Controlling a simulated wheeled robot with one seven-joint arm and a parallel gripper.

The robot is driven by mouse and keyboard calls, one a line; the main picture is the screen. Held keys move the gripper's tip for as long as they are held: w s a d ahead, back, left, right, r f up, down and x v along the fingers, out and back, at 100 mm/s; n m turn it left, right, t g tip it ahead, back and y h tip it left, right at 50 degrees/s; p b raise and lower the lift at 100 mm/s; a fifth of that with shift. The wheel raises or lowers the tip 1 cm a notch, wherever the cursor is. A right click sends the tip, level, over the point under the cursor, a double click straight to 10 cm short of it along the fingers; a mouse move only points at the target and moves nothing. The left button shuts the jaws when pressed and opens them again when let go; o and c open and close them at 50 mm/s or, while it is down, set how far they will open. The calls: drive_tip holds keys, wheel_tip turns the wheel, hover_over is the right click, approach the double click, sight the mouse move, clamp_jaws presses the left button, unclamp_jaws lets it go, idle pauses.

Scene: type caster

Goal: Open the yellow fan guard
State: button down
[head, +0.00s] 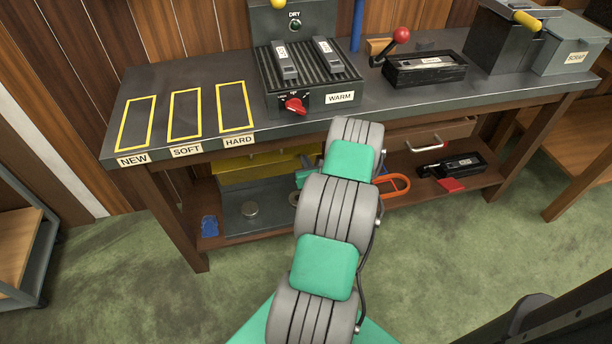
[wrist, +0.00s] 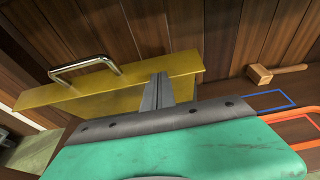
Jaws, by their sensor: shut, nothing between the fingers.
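The yellow fan guard (head: 250,172) is under the workbench, partly hidden by the bench edge and my arm. In the wrist view the guard (wrist: 122,86) is a yellow panel with a chrome bar handle (wrist: 84,66) on its left part. My gripper (wrist: 158,80) is shut and empty, with its fingers in front of the guard's right part, to the right of the handle. I cannot tell whether the fingertips touch the panel. In the head view my arm hides most of the gripper.
The workbench (head: 215,68) overhangs the guard. Below it, the shelf holds an orange clamp-like loop (head: 398,186), a black cassette box (head: 458,165) and a blue item (head: 209,225). A wooden mallet (wrist: 275,73) lies right of the guard. Green floor in front is open.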

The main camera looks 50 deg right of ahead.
drive_tip(key=shift+s+d, duration=0.15)
drive_tip(key=shift+s, duration=0.05)
